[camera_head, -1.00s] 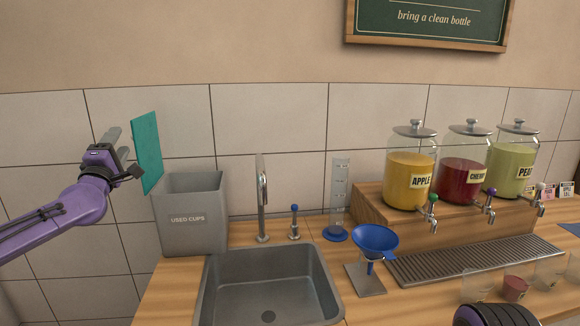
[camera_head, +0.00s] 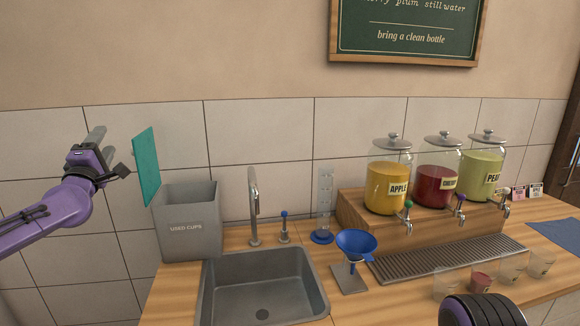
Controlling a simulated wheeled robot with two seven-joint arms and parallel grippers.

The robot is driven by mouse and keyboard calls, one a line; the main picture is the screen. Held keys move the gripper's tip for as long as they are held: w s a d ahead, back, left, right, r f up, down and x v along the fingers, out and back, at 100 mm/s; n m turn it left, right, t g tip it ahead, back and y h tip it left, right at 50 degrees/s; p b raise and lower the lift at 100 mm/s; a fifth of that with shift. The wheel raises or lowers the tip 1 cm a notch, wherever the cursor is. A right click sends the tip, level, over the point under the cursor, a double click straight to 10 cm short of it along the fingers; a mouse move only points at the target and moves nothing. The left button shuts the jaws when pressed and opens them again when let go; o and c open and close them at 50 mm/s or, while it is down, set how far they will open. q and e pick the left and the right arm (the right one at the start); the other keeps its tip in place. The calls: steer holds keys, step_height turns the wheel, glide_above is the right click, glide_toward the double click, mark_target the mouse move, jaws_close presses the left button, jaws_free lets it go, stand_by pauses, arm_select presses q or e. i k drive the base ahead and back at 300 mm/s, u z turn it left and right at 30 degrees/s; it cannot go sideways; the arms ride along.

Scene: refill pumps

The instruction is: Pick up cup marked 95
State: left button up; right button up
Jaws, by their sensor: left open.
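Several small clear cups stand on the counter at the lower right. My left gripper (camera_head: 115,160) is open and raised at the left, in front of the tiled wall, far from the cups. A teal panel (camera_head: 146,167) shows beside its fingers; I cannot tell whether they touch. A dark, rounded part of mine covers the counter just in front of the cups. My right gripper is not visible.
A grey used cups bin (camera_head: 187,227) stands left of the sink (camera_head: 262,290) and its tap (camera_head: 254,208). A blue funnel on a stand (camera_head: 356,243), a drip tray (camera_head: 450,259) and apple (camera_head: 387,190), cherry (camera_head: 437,187) and pear (camera_head: 482,177) jars stand right. A blue cloth (camera_head: 560,234) lies far right.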

mark_target(446, 280)
steer(key=k, duration=0.85)
